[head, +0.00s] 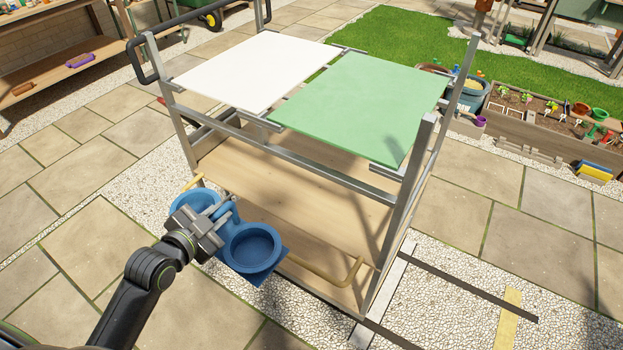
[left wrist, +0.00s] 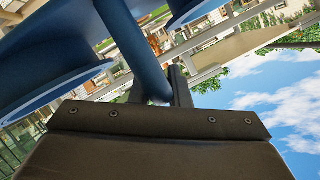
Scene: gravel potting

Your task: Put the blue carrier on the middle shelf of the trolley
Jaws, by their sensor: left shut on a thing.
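The blue carrier (head: 257,268) has two round cup-like holders on a flat base. My left gripper (head: 224,208) is shut on its handle bar, between the two holders. The left wrist view shows the bar (left wrist: 133,45) between the fingers (left wrist: 166,92). The trolley (head: 397,230) has a white panel and a green panel on top. Below them is a wooden shelf (head: 290,203). The carrier is at the near side of this shelf, overlapping its front edge in the picture; I cannot tell whether it touches. My right gripper is not in view.
A brass-coloured rail (head: 325,280) runs along the shelf's near side, partly behind the carrier. Metal posts (head: 172,110) stand at the trolley's corners. The visible shelf surface is bare. A planter bed (head: 540,125) stands at the right, and a wooden bench (head: 62,72) at the upper left.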

